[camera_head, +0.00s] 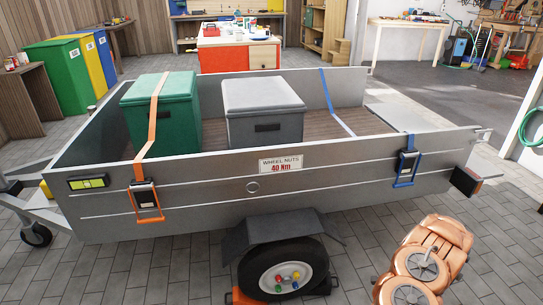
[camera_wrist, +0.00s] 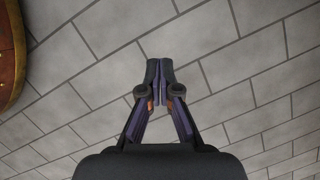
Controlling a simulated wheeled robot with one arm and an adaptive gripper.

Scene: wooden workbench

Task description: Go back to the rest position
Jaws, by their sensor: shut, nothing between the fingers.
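My gripper (camera_wrist: 160,68) shows in the wrist view with its two fingers together, shut and empty. Grey paving lies below it, and nothing touches the fingertips. In the head view, copper-coloured links of my arm show at the lower right, beside the trailer; the gripper itself cannot be made out there.
A grey metal trailer (camera_head: 210,200) fills the middle of the head view. It carries a green box (camera_head: 160,112) under an orange strap (camera_head: 152,115) and a grey box (camera_head: 263,110). A blue strap (camera_head: 405,167) hangs at its right. Its wheel (camera_head: 283,270) stands between orange chocks. Paving (camera_head: 150,270) in front is clear.

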